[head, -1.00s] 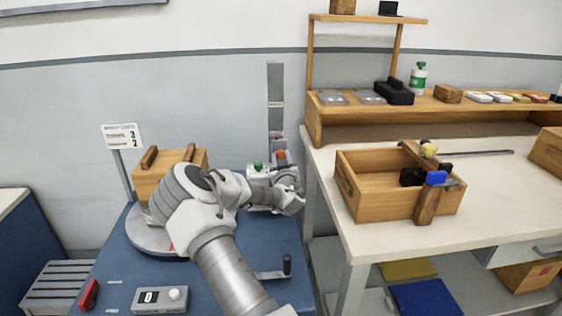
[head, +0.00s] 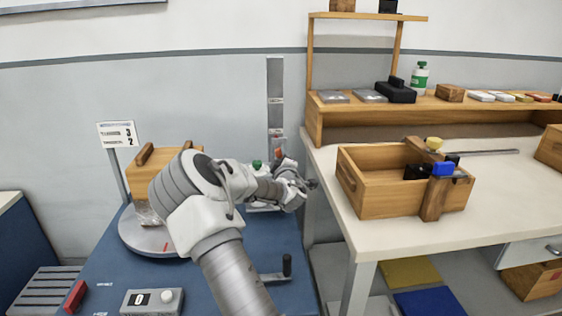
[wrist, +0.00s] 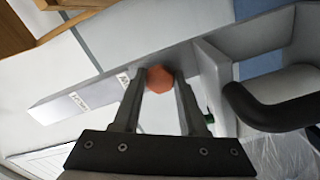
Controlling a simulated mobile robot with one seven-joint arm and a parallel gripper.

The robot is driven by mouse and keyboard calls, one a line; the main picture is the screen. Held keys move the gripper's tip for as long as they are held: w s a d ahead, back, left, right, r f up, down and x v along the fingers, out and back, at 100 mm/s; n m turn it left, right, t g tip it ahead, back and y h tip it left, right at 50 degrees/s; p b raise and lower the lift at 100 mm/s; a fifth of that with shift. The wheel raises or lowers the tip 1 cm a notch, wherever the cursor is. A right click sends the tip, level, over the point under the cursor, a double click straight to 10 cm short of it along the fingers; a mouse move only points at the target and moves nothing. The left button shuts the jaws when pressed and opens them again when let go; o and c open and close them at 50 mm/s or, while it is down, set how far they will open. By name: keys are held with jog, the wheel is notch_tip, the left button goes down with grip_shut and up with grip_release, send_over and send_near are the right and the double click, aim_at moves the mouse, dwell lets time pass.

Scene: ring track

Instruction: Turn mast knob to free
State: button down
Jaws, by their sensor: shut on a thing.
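The grey mast (head: 275,95) stands upright against the wall behind the blue bench. Its orange knob (head: 278,152) shows only in part in the head view, behind my arm's end. In the wrist view the orange knob (wrist: 160,79) sits between the two dark fingers of my gripper (wrist: 161,74), which is shut on it. The mast (wrist: 105,92) runs away to the left there, with small white labels whose marks I cannot read. My gripper's fingers are hard to make out in the head view. I cannot tell which setting the knob is at.
A wooden box (head: 168,178) stands on a round turntable (head: 135,240) at left. A crank handle (head: 287,265) and a counter box (head: 152,302) are nearer. On the right, an open wooden crate (head: 385,195) sits on the pale worktable (head: 400,233).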

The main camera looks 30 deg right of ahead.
jog(key=n+b, duration=0.2)
jog(key=n, duration=0.3)
jog(key=shift+n, duration=0.3)
jog(key=n, duration=0.5)
jog(key=shift+r+n+b, duration=0.1)
jog(key=shift+n+b, duration=0.2)
jog(key=shift+c, duration=2.3)
grip_release()
jog(key=p+v, duration=0.4)
jog(key=v, duration=1.3)
jog(key=shift+s, duration=0.2)
